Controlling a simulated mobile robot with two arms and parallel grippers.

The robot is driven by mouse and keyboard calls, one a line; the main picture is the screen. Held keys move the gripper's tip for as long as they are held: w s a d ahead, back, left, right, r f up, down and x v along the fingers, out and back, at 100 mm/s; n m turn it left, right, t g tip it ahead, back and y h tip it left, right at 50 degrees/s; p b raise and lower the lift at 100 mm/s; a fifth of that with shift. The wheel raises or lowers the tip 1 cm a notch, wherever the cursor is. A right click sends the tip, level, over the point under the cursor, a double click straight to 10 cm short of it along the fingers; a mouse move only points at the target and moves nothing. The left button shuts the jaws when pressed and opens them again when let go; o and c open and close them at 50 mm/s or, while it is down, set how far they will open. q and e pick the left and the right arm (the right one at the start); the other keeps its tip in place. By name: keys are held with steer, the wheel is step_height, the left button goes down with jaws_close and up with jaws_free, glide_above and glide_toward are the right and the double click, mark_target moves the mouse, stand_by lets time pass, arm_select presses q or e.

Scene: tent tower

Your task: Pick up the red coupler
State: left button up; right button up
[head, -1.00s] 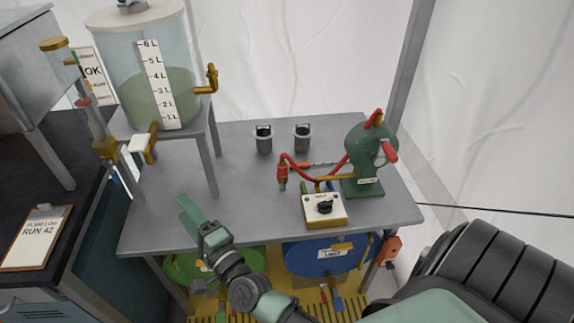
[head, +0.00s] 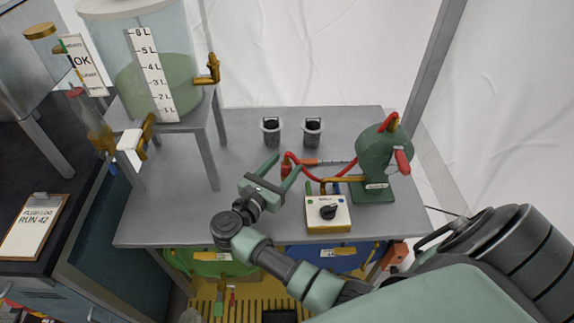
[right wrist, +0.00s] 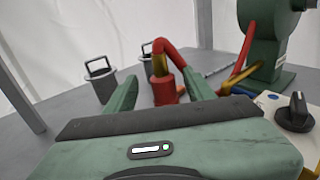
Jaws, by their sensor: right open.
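The red coupler (head: 287,167) is at the end of a red hose above the grey table (head: 185,225). In the right wrist view the coupler (right wrist: 164,88) is a red collar below a brass-coloured part and a red hose bend. My right gripper (head: 287,163) is open, with its green fingers pointing toward the coupler. In the right wrist view the gripper (right wrist: 160,86) has a finger to each side of the coupler, with visible gaps. The coupler's lower end is hidden behind the gripper body there. My left gripper is not in view.
A green pump (head: 376,160) and a white control box (head: 328,213) with a black knob stand to the right. Two grey cups (head: 271,131) (head: 312,132) stand behind. A tank (head: 150,60) on a stand is at left. The table's front left is clear.

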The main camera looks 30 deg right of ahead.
mark_target(290, 162)
steer(key=p+x, duration=0.1)
steer(key=x, duration=0.2)
steer(key=shift+d+r, duration=0.1)
steer(key=shift+d, duration=0.4)
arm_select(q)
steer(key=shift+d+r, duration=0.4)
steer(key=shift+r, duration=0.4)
arm_select(e)
jaws_close()
